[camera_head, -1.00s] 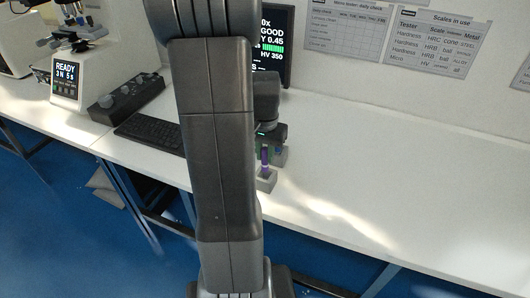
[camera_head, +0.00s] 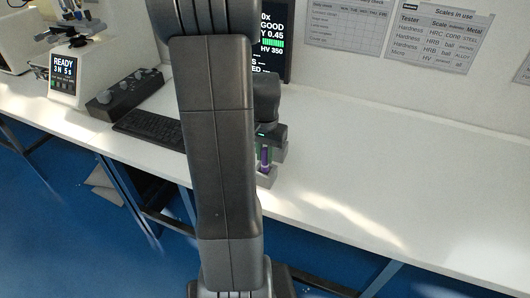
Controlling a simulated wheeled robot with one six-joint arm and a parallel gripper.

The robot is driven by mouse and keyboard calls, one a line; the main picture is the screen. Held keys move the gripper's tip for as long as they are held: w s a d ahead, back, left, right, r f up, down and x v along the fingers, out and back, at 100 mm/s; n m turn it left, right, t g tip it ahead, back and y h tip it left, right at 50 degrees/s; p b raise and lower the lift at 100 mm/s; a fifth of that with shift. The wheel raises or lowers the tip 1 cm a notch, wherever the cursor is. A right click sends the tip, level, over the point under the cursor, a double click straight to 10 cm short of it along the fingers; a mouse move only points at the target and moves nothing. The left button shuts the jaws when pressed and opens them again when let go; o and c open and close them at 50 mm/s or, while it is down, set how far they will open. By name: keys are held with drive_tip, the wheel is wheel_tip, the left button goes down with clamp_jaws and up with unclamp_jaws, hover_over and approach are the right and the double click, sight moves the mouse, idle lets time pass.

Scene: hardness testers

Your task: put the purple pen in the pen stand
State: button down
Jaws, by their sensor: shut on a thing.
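The purple pen (camera_head: 265,157) stands upright below my gripper (camera_head: 266,146), which is shut on it. A small pale grey block, which looks like the pen stand (camera_head: 269,179), is on the white bench directly under and around the pen's lower end. My arm hides its left side. I cannot tell whether the pen's tip is inside a hole or just in front of the block. The fingers are small and partly hidden by my arm.
The white bench (camera_head: 400,180) is clear to the right. A black keyboard (camera_head: 150,125), a dark control box (camera_head: 128,93) and a tester with a "READY" screen (camera_head: 64,75) stand to the left. A dark monitor (camera_head: 272,40) is behind my arm.

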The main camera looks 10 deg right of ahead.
drive_tip(key=shift+f+b, duration=0.9)
drive_tip(key=shift+f, duration=0.45)
drive_tip(key=c, duration=1.2)
unclamp_jaws()
drive_tip(key=shift+c, duration=0.2)
drive_tip(key=shift+r, duration=0.1)
wheel_tip(320, 180, up, 14)
drive_tip(key=shift+f+p, duration=0.15)
drive_tip(key=shift+p, duration=0.45)
drive_tip(key=shift+f, duration=0.1)
wheel_tip(320, 180, down, 14)
drive_tip(key=shift+b, duration=0.6)
drive_tip(key=shift+r, duration=0.5)
drive_tip(key=shift+f, duration=0.15)
